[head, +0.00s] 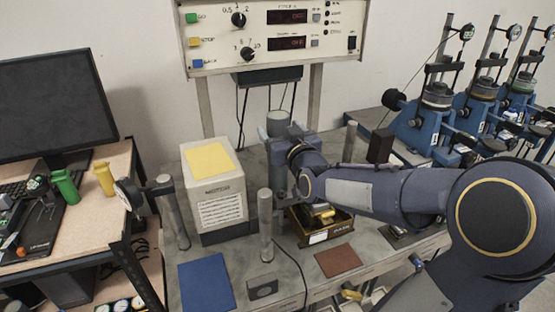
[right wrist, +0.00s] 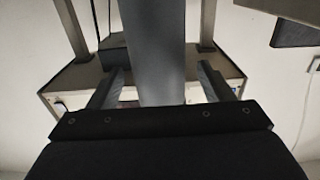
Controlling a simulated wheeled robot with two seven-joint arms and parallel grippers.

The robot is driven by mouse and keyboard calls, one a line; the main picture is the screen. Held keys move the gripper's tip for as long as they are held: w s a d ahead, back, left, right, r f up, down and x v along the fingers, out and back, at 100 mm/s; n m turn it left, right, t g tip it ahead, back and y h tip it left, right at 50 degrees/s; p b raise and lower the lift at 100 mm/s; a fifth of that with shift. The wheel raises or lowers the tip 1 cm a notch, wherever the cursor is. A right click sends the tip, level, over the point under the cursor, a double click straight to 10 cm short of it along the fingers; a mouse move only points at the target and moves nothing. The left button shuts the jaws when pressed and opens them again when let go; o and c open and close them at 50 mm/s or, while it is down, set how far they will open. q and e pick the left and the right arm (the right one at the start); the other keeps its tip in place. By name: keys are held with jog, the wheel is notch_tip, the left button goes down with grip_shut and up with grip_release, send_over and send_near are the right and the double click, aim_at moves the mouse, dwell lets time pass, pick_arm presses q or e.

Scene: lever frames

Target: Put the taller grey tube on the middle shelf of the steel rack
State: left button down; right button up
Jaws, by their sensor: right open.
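A wide grey tube (head: 279,122) stands upright at the back of the grey bench, its lower part hidden by my right gripper. My right gripper (head: 292,140) is at this tube, and its arm comes in from the right. In the right wrist view the grey tube (right wrist: 152,50) rises between the two fingers (right wrist: 155,92) of the open gripper, with a gap visible on each side. I cannot compare its full height with other grey cylinders. My left gripper is not in view. I cannot make out a steel rack with a middle shelf.
A slim grey post (head: 265,225) stands at the front, another (head: 351,140) at the back right. A white box (head: 215,195) with a yellow top is left of the gripper. A control panel (head: 275,35) rises behind.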

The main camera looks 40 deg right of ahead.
jog(key=shift+x, duration=1.15)
grip_shut()
jog(key=shift+r, duration=0.1)
